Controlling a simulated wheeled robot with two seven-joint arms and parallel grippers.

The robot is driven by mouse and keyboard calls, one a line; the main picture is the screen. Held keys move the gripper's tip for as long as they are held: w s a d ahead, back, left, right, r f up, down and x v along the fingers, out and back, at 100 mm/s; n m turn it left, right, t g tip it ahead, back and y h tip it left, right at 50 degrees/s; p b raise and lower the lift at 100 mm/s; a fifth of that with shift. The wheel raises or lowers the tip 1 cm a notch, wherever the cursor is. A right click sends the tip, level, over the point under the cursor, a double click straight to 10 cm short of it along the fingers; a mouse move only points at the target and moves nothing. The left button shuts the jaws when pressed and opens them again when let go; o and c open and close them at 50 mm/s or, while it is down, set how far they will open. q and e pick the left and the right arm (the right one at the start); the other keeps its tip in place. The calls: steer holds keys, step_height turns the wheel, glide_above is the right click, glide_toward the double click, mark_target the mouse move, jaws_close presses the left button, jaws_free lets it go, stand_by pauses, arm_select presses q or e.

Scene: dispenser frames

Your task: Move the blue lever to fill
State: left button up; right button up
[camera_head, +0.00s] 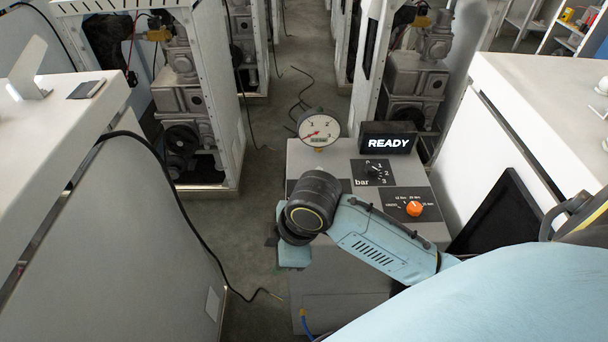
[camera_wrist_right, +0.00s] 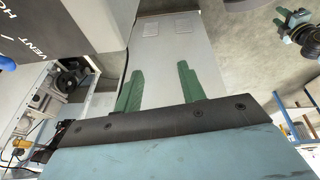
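The grey dispenser box (camera_head: 330,285) stands at the middle of the head view. My right arm crosses its front left and hides the blue lever there. In the right wrist view a small blue piece (camera_wrist_right: 7,63), likely the lever's end, shows at the left edge beside the dark panel (camera_wrist_right: 40,30) lettered VENT. My right gripper (camera_wrist_right: 160,68) has its two green fingers apart with nothing between them, to the right of the blue piece. My left gripper (camera_wrist_right: 288,18) is small at the upper right of the wrist view, its opening unclear; it is outside the head view.
The box's top has a pressure gauge (camera_head: 319,130), a READY display (camera_head: 388,138), a black knob (camera_head: 373,172) and an orange knob (camera_head: 414,208). White cabinets stand left (camera_head: 80,200) and right (camera_head: 550,105). Floor shows between the left cabinet and the box.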

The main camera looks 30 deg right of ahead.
steer(key=w+d+r+n+g+h, duration=0.3)
steer(key=w+d+r+n, duration=0.6)
steer(key=w+d+r, duration=0.5)
steer(key=f, duration=0.4)
steer(key=f+b, duration=0.1)
steer(key=f, duration=0.8)
steer(key=shift+s+d+b, duration=0.2)
steer(key=shift+s+b, duration=0.05)
steer(key=shift+b, duration=0.05)
steer(key=shift+r, duration=0.1)
jaws_close()
